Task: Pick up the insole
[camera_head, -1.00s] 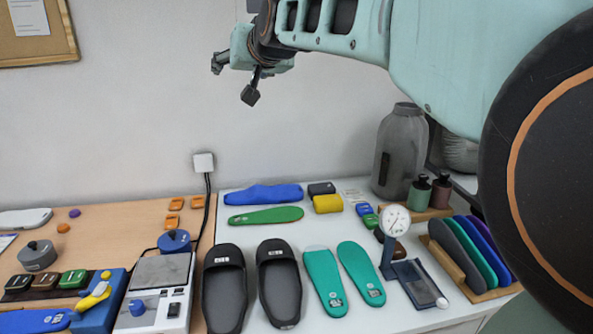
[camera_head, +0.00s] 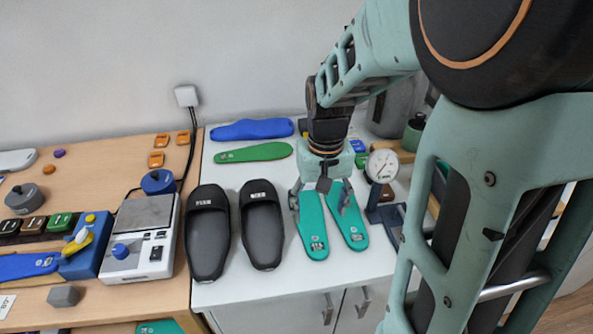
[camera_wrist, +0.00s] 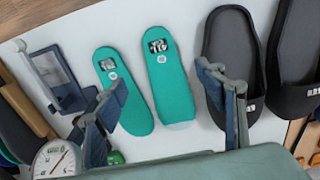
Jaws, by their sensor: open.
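Two teal insoles lie flat, side by side, on the white table. The left one (camera_head: 313,235) shows its heel end and label toward the table's front edge, and the right one (camera_head: 353,230) lies close beside it. In the wrist view, the left one is the insole nearer the middle (camera_wrist: 165,85), and the other (camera_wrist: 126,92) is to its left, partly behind a finger. My gripper (camera_head: 320,200) is open and empty above the toe ends of the pair, its fingers spread. Its fingers (camera_wrist: 168,108) also show in the wrist view. The exact height above the insoles is hard to tell.
Black slippers (camera_head: 262,225) stand left of the insoles. A dial gauge (camera_head: 382,166) is close on the right. A green insole (camera_head: 253,152) and a blue one (camera_head: 252,130) lie behind. A scale (camera_head: 140,240) stands on the wooden table.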

